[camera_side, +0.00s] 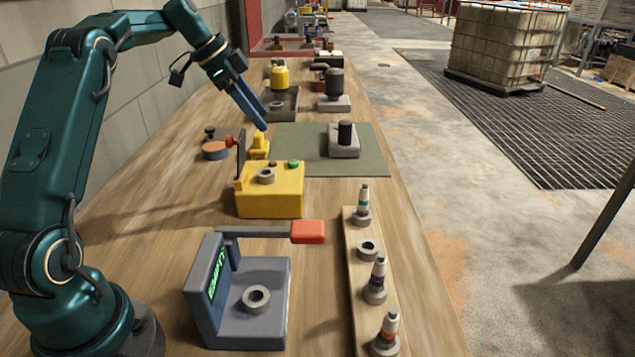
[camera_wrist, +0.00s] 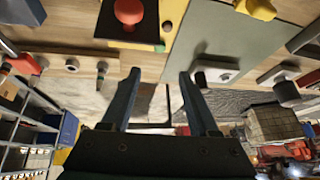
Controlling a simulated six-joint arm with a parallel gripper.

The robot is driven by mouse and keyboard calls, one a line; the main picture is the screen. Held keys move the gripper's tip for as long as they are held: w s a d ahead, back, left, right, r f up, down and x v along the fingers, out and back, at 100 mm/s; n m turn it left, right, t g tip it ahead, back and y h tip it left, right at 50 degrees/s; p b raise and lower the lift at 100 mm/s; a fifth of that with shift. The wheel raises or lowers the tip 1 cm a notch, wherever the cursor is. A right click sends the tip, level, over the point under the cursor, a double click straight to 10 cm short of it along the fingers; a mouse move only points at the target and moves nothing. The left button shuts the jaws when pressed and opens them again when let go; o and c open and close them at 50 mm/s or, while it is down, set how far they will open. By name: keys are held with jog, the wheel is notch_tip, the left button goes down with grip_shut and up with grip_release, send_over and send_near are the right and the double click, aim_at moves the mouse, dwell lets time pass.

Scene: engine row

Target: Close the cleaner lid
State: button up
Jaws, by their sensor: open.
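The cleaner appears to be the yellow box (camera_side: 270,198) in the middle of the bench, with a grey ring and a green button on top. Its dark lid (camera_side: 240,158) stands upright at the box's left edge, open, with a red knob (camera_side: 230,142) on its left face. In the wrist view the dark lid (camera_wrist: 110,25) with its round red knob (camera_wrist: 128,11) shows at the top. My gripper (camera_side: 262,127) is beyond the box and higher than the lid, tilted down. In the wrist view my gripper (camera_wrist: 160,74) is open, with nothing between its fingers.
A grey fixture (camera_side: 270,315) with a red-handled lever (camera_side: 308,232) stands nearer the camera. A wooden rack (camera_side: 362,320) of bottles lies to the right. A small yellow piece (camera_side: 259,147) stands below my gripper. A green mat (camera_side: 310,160) lies beyond the box.

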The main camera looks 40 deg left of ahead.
jog(key=s+a+r+m+g, duration=0.1)
jog(key=s+a+r+g, duration=0.15)
jog(key=s, duration=0.55)
jog(key=shift+t, duration=0.25)
jog(key=shift+x, duration=2.75)
jog(key=shift+s+a+f, duration=0.1)
jog(key=shift+s+a, duration=0.1)
grip_shut()
